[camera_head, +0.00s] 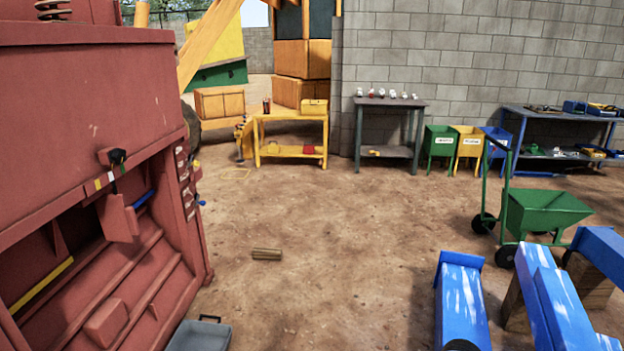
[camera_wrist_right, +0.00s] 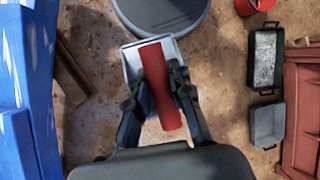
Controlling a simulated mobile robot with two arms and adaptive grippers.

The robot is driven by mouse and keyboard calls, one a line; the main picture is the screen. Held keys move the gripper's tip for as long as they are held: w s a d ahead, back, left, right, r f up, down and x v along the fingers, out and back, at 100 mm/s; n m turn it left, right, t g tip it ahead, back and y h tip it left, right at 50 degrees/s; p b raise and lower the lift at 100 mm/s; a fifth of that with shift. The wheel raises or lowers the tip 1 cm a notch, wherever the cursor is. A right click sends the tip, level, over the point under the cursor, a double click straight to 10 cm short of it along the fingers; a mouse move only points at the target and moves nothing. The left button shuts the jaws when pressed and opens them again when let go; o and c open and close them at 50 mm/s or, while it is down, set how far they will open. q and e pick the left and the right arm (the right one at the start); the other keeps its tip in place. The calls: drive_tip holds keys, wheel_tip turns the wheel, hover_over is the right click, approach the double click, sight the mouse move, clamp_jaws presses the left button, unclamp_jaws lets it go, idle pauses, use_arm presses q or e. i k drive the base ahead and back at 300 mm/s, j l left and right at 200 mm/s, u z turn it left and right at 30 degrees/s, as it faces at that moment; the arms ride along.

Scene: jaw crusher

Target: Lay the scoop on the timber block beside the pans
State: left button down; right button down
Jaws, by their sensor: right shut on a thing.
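The scoop shows in the right wrist view, with a pale metal pan (camera_wrist_right: 131,63) and a red handle (camera_wrist_right: 158,75). My right gripper (camera_wrist_right: 161,82) is shut on the red handle, over the dirt ground. Two dark rectangular pans (camera_wrist_right: 265,60) (camera_wrist_right: 267,124) lie at the right of that view, apart from the scoop. One grey pan (camera_head: 199,336) shows at the bottom of the head view. A short timber block (camera_head: 266,254) lies on the ground in the head view. I cannot tell whether a wooden piece (camera_wrist_right: 298,42) beside the pans is another block. My left gripper is out of view.
The red crusher (camera_head: 85,130) fills the left of the head view. Blue machine parts (camera_head: 462,300) and a green cart (camera_head: 545,212) stand at right. Yellow (camera_head: 290,116) and grey (camera_head: 388,102) tables stand at the back. The middle ground is largely clear.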

sight(267, 250)
drive_tip(key=i+z, duration=0.2)
drive_tip(key=i, duration=1.75)
drive_tip(key=i+u, duration=0.1)
drive_tip(key=i, duration=0.55)
drive_tip(key=i+l+u, duration=0.15)
drive_tip(key=i, duration=0.5)
drive_tip(key=i+l+u, duration=0.1)
drive_tip(key=i, duration=0.55)
drive_tip(key=i+j+u, duration=0.1)
drive_tip(key=i+u, duration=0.35)
drive_tip(key=i+l+u, duration=0.1)
drive_tip(key=i+u, duration=0.35)
drive_tip(key=i+l+u, duration=0.25)
drive_tip(key=i+u, duration=0.2)
